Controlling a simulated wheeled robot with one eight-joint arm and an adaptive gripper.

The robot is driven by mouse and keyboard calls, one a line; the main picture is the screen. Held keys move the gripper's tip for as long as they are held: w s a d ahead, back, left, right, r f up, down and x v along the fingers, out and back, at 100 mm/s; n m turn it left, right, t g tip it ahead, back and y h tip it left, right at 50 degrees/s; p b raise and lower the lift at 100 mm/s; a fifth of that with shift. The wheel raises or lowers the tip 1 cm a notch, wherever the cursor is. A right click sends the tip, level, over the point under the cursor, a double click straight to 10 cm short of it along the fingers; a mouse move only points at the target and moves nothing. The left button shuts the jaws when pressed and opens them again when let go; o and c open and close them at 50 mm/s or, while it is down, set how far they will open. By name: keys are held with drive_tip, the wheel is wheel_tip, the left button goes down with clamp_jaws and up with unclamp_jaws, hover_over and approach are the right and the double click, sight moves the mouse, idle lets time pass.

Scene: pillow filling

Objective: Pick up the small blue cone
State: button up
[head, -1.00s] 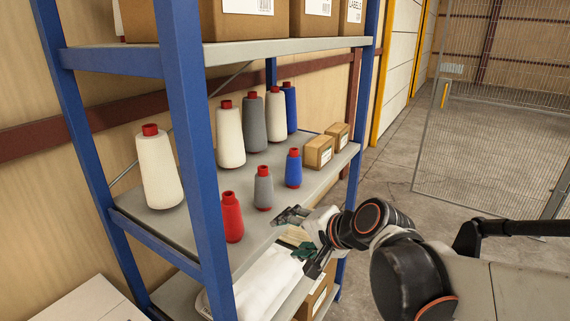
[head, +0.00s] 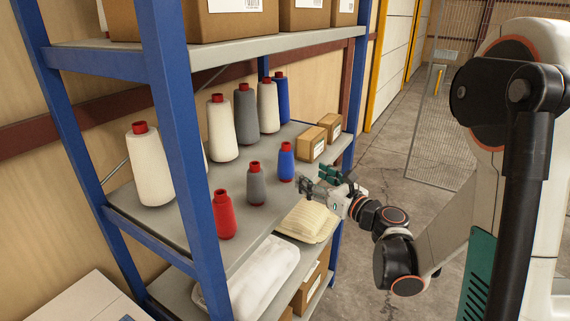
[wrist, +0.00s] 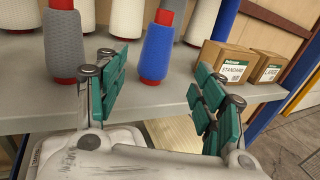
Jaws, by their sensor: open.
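The small blue cone (head: 286,163) stands upright on the middle shelf, near the front edge, with a red tip and red base. In the wrist view the small blue cone (wrist: 157,52) stands ahead, left of centre, between my open fingers but beyond their tips. My gripper (head: 318,184) is open and empty at the shelf's front edge, just right of the cone and apart from it. Its green finger pads (wrist: 160,78) show on both sides in the wrist view.
The small grey cone (head: 256,184) stands left of the blue one, and a small red cone (head: 224,214) farther left. Several tall cones stand behind, including a tall blue one (head: 281,98). Two small boxes (head: 312,144) sit to the right. A blue post (head: 182,150) crosses at left.

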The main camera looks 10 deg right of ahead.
sight(290, 161)
drive_tip(key=b+x, duration=0.1)
drive_tip(key=x, duration=0.6)
drive_tip(key=shift+r+b+x, duration=0.15)
drive_tip(key=shift+b+x, duration=0.3)
drive_tip(key=shift+x, duration=0.95)
drive_tip(key=shift+r+b+x, duration=0.2)
drive_tip(key=shift+b+x, duration=0.2)
drive_tip(key=shift+x, duration=1)
drive_tip(key=shift+s+a, duration=0.15)
drive_tip(key=c, duration=1.3)
